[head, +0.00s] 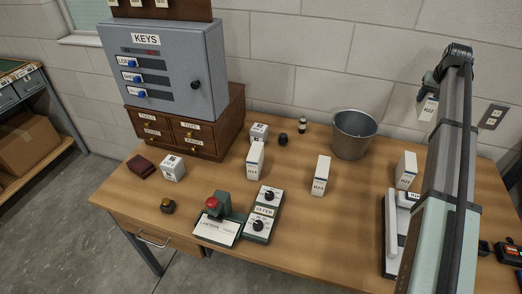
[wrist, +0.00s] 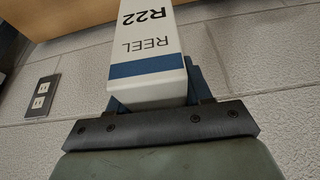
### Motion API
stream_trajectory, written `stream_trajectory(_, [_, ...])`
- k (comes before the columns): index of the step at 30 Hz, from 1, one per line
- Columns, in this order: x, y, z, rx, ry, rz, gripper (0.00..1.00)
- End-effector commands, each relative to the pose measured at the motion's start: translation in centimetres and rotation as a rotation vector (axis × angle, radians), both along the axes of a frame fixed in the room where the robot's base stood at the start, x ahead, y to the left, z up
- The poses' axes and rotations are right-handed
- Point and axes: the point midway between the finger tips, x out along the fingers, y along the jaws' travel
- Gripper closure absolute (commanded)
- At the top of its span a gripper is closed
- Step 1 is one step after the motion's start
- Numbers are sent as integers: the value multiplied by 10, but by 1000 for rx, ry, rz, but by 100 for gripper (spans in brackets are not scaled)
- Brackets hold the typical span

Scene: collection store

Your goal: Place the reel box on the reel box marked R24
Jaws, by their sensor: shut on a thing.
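A white reel box marked R22 (head: 428,108) is held upright in my gripper (head: 431,96), high above the right side of the table. In the wrist view the box (wrist: 146,45) shows REEL, R22 and a blue band, with the gripper's jaws at its sides. A white reel box (head: 255,161), whose small label appears to read R24, stands upright on the table left of centre, well apart from my gripper. Its top looks bare.
Other white reel boxes stand at centre (head: 321,176) and right (head: 406,170), the right one close to my arm. A metal bucket (head: 354,134) stands behind. A control panel (head: 262,215) is in front, and a grey key cabinet (head: 165,75) rises at left.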

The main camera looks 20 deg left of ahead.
Motion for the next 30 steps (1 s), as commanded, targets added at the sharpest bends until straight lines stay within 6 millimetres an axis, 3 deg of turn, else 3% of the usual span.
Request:
stream_trajectory(3, [1, 0, 27, 0, -2, 0, 90])
stream_trajectory(8, [1, 0, 52, 0, -1, 0, 90])
stream_trajectory(14, [-5, 39, 53, 0, 0, 44, 90])
stream_trajectory(20, [-14, 97, 53, 0, 1, 113, 90])
stream_trajectory(30, [-52, 232, 53, 0, 1, 281, 90])
